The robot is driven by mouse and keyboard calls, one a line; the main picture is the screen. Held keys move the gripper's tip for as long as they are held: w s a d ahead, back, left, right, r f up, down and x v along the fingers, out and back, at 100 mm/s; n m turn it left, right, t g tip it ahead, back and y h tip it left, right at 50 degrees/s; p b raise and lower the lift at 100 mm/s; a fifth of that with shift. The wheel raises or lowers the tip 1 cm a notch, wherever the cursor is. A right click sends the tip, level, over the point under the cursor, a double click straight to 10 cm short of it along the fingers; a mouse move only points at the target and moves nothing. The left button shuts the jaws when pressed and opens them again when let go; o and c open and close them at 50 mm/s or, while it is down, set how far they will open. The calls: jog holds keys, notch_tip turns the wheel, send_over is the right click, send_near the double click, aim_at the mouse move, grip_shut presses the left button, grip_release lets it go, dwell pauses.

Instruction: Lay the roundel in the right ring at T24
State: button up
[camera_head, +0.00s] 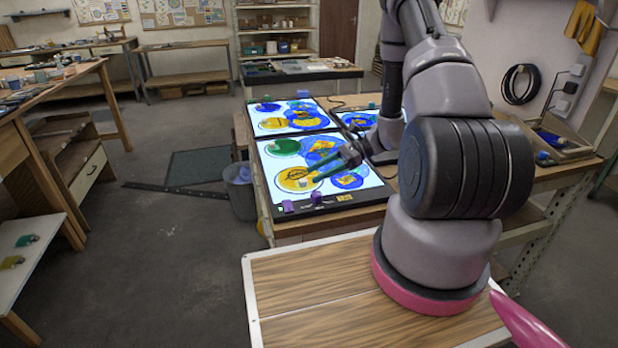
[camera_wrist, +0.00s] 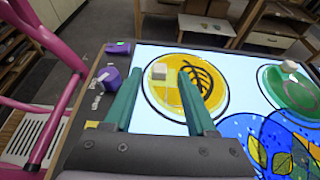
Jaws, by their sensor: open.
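A lit light panel (camera_head: 262,170) with a dark frame lies on the table and carries painted roundels. A yellow roundel (camera_head: 290,180) with a dark leaf drawing lies at its near left; the wrist view shows it too (camera_wrist: 212,98), with a small pale cube knob (camera_wrist: 159,71). My gripper (camera_wrist: 160,76) is open, its two green fingers reaching over the yellow roundel on either side of the knob. Contact cannot be told. A green roundel (camera_head: 285,146) with a pale knob lies behind it, also in the wrist view (camera_wrist: 290,90). No T24 label is legible.
Blue patterned glass (camera_wrist: 262,135) lies beside the roundels. Other lit panels (camera_head: 300,105) with blue and yellow pieces lie behind. A purple knob (camera_wrist: 108,80) stands on the panel's frame. A grey bin (camera_head: 242,190) stands beside the table; the floor to the left is open.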

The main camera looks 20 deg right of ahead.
jog(key=v, duration=0.8)
jog(key=shift+d, duration=0.15)
jog(key=shift+r, duration=0.2)
jog(key=s+a+r+n+t+h, duration=0.2)
jog(key=s+r+n+h, duration=0.1)
jog(key=r, duration=0.8)
jog(key=s+a+r+n+t+h, duration=0.2)
jog(key=s+r+n+h, duration=0.2)
jog(key=r, duration=0.8)
jog(key=s+a+r+n+t+h, duration=0.2)
jog(key=s+r+n, duration=0.4)
jog(key=s+r, duration=0.4)
notch_tip(320, 180, up, 2)
jog(key=shift+a+r+n+t+h, duration=0.1)
jog(key=shift+a+n+t+h, duration=0.4)
jog(key=shift+h, duration=0.7)
jog(key=shift+d, duration=0.15)
